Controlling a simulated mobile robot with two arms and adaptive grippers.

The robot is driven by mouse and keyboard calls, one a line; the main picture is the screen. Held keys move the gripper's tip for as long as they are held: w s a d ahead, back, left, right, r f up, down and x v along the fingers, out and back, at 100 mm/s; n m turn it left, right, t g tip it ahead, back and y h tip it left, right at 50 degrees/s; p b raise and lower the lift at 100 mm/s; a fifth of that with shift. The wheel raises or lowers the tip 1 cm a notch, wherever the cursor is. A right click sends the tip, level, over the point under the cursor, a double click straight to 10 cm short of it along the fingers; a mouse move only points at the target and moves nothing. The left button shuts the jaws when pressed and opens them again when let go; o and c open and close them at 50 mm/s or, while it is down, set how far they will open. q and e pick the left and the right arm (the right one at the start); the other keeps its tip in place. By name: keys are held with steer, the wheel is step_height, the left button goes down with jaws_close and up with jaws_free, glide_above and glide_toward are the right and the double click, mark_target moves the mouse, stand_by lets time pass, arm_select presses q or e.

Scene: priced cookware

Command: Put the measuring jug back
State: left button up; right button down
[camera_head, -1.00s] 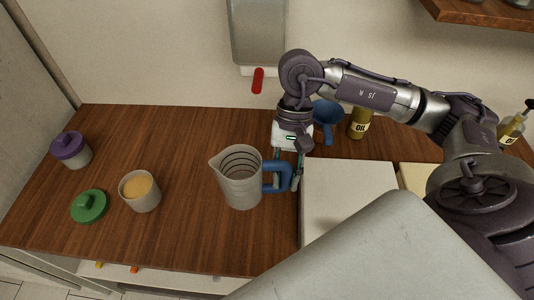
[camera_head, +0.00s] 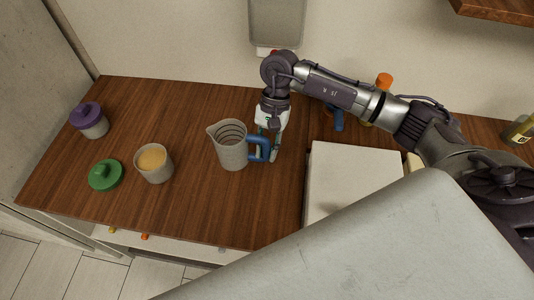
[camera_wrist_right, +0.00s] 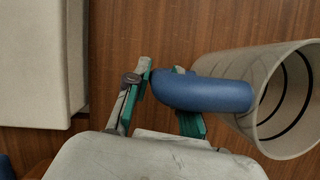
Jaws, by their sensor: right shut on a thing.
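The measuring jug (camera_head: 231,147) is a grey-white cylinder with dark rings inside, a spout on its left and a blue handle on its right. It is upright at the middle of the wooden counter; I cannot tell whether its base touches the wood. My right gripper (camera_head: 268,150) comes down from above and is shut on the blue handle. In the right wrist view the fingers (camera_wrist_right: 163,95) are at the end of the blue handle (camera_wrist_right: 203,92), and the jug (camera_wrist_right: 262,105) is to their right. My left gripper is not in view.
A white box-like block (camera_head: 352,180) stands right of the jug. To the left are a cup of orange-brown contents (camera_head: 154,164), a green lid (camera_head: 106,175) and a purple-lidded jar (camera_head: 90,120). A blue utensil (camera_head: 338,119) lies behind. Counter behind the jars is clear.

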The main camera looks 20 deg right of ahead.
step_height(320, 180, down, 3)
steer(key=shift+s+f+p, duration=0.1)
steer(key=shift+f+p, duration=0.05)
steer(key=shift+p, duration=0.4)
steer(key=shift+f, duration=0.1)
steer(key=shift+f+b, duration=0.1)
steer(key=shift+b, duration=0.25)
steer(key=c, duration=1)
jaws_free()
